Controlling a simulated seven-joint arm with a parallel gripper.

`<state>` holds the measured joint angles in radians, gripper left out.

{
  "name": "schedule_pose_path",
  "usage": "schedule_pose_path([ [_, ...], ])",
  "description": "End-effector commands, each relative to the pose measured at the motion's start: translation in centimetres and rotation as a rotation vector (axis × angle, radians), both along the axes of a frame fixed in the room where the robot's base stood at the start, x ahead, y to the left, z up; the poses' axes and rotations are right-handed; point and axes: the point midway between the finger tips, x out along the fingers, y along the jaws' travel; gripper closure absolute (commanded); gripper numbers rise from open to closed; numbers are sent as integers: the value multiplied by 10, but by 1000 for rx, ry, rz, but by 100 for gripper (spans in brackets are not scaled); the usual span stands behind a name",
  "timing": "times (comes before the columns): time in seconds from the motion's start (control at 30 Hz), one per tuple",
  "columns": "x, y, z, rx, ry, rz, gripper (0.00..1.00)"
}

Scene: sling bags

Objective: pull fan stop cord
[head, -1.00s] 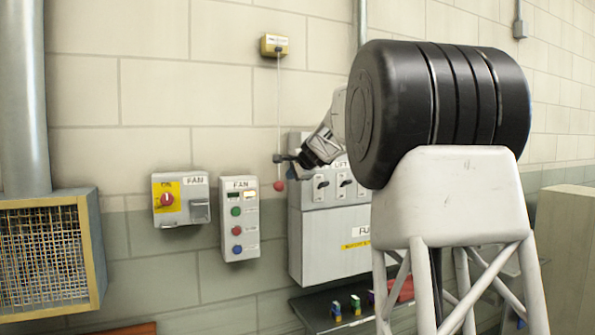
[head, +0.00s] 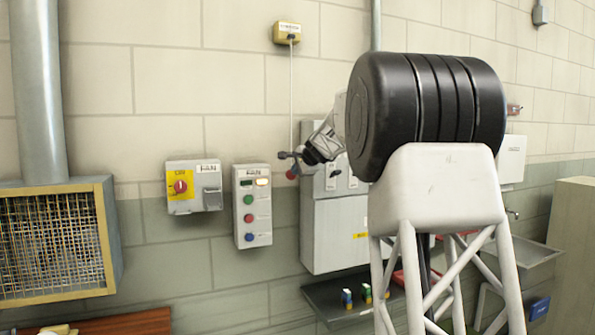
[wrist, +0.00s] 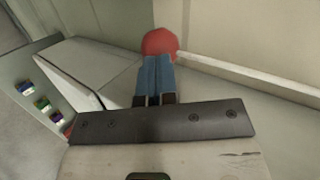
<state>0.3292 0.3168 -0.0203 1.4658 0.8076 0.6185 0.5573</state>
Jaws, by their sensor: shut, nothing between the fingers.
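The fan stop cord (head: 291,85) is a thin white line hanging down the wall from a small yellow box (head: 287,33). A red ball (head: 292,173) hangs at its lower end. My gripper (head: 286,156) is shut and empty, just above the red ball at the cord in the head view. In the wrist view the shut blue fingers (wrist: 155,75) point at the red ball (wrist: 160,43), which shows just beyond their tips. Whether fingers and ball touch, I cannot tell. The cord does not show clearly in the wrist view.
A fan isolator with a red knob (head: 181,187) and a fan button panel (head: 252,206) with a lit yellow lamp are on the wall to the left. A grey cabinet (head: 338,235) is behind and below my gripper. A dark shelf (head: 335,300) holds small coloured items.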

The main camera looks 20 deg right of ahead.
Motion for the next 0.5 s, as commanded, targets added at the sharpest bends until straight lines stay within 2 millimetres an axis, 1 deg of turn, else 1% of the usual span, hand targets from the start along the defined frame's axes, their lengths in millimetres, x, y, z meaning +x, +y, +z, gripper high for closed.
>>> schedule_pose_path([
  [0.07, 0, 0, -3, 0, 1, 0, 100],
  [0.3, 0, 0, -39, 2, 1, 0, 100],
  [0.4, 0, 0, -46, 0, 1, 1, 100],
  [0.5, 0, 0, -46, 0, 2, 1, 100],
])
